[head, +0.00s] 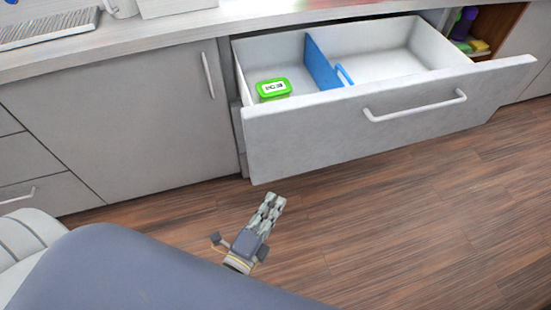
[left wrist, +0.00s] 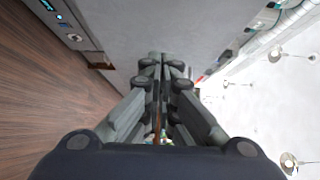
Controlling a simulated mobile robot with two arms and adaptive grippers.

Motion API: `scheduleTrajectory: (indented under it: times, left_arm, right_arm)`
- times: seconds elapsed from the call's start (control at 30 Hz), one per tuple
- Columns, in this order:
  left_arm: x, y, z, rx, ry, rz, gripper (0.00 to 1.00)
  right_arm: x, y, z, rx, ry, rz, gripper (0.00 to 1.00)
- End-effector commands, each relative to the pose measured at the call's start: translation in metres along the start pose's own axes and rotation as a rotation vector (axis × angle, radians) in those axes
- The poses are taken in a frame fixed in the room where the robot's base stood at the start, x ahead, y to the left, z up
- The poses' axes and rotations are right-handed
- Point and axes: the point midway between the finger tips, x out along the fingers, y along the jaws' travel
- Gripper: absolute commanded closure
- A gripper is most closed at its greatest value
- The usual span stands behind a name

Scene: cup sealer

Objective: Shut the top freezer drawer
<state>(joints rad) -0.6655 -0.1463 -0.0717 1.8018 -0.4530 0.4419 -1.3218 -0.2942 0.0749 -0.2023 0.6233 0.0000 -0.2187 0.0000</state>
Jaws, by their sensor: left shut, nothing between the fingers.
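A wide drawer with a pale front (head: 385,122) is pulled far out from under the counter in the head view. A light bar handle (head: 415,106) is on its front. Inside are a blue divider (head: 322,62) and a green box with a white label (head: 273,90). My left gripper (head: 272,198) is shut and empty. In the head view it appears in front of and below the drawer's left end, with a gap between them. Its closed fingers (left wrist: 162,62) point toward a grey surface in the left wrist view. My right gripper is not in view.
A closed cabinet door (head: 120,125) with a vertical handle is left of the drawer. A keyboard-like object (head: 48,28) lies on the countertop (head: 180,30). An open shelf with bottles and sponges (head: 470,35) is at the right. The wooden floor (head: 420,220) in front is clear.

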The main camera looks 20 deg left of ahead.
Motion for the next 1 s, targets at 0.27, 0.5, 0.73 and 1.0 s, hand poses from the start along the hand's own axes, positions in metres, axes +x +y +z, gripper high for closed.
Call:
scheduleTrajectory:
  times: [0.27, 0.5, 0.73, 1.0]
  left_arm:
    - [0.044, -0.003, 0.0, 0.0, 0.001, -0.006, 1.0]
    - [0.093, -0.002, 0.0, -0.003, 0.001, -0.004, 1.0]
    - [0.119, -0.001, 0.019, -0.001, 0.002, 0.0, 1.0]
    - [0.127, 0.0, 0.028, -0.003, 0.001, 0.001, 1.0]
  right_arm:
    - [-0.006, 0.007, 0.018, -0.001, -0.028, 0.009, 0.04]
    - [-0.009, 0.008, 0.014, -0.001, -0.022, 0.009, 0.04]
    - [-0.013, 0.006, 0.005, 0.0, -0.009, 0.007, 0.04]
    - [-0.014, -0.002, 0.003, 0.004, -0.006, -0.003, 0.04]
